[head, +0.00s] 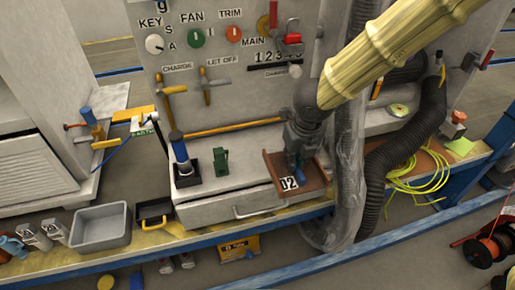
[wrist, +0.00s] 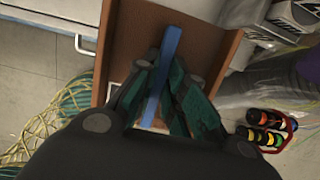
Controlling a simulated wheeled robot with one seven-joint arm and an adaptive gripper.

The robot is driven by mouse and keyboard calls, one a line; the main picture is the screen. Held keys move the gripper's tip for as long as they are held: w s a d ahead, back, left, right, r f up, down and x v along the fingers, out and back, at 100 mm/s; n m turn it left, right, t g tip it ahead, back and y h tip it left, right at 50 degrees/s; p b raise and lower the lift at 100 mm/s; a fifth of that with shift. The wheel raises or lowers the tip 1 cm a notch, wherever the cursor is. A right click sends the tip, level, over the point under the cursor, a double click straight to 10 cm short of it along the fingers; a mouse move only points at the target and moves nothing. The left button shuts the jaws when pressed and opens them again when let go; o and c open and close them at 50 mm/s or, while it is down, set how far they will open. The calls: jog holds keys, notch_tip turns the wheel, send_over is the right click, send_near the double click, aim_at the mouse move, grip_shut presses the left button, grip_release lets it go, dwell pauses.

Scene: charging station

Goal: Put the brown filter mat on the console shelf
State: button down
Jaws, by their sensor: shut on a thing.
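The brown filter mat (head: 275,164) is a flat brown piece with raised edges, a white "02" label and a blue grip bar. It overlaps the front right of the console shelf (head: 240,168), above the drawer; I cannot tell whether it touches the shelf. My gripper (head: 299,172) is shut on the blue bar. In the wrist view, the fingers (wrist: 160,108) close on the blue bar (wrist: 171,50), with the brown mat (wrist: 130,35) behind them. My gripper hides part of the mat.
A blue-topped post (head: 180,150) and a green block (head: 221,162) stand on the shelf at left. A clear hose (head: 350,170) and a black corrugated hose (head: 405,150) hang close at right. Yellow cable (head: 425,180) lies farther right. The shelf between block and mat looks clear.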

jog(key=w+a, duration=0.2)
jog(key=w, duration=0.1)
jog(key=w+a+f, duration=0.1)
jog(key=w+a, duration=0.2)
jog(key=w, duration=0.1)
jog(key=w+a, duration=0.3)
jog(key=w, duration=0.1)
jog(key=shift+w+a+f+p, duration=0.1)
jog(key=shift+f+p, duration=0.1)
jog(key=shift+p, duration=0.1)
jog(key=shift+w+f, duration=0.15)
jog(key=shift+f, duration=1.6)
jog(key=shift+f, duration=0.1)
jog(key=c, duration=1.5)
grip_release()
jog(key=r, duration=0.4)
jog(key=s+r, duration=0.1)
jog(key=r, duration=0.3)
jog(key=s+r, duration=0.1)
jog(key=r, duration=0.3)
jog(key=shift+s+d+p, duration=0.1)
jog(key=shift+d+p, duration=0.2)
jog(key=shift+p, duration=0.05)
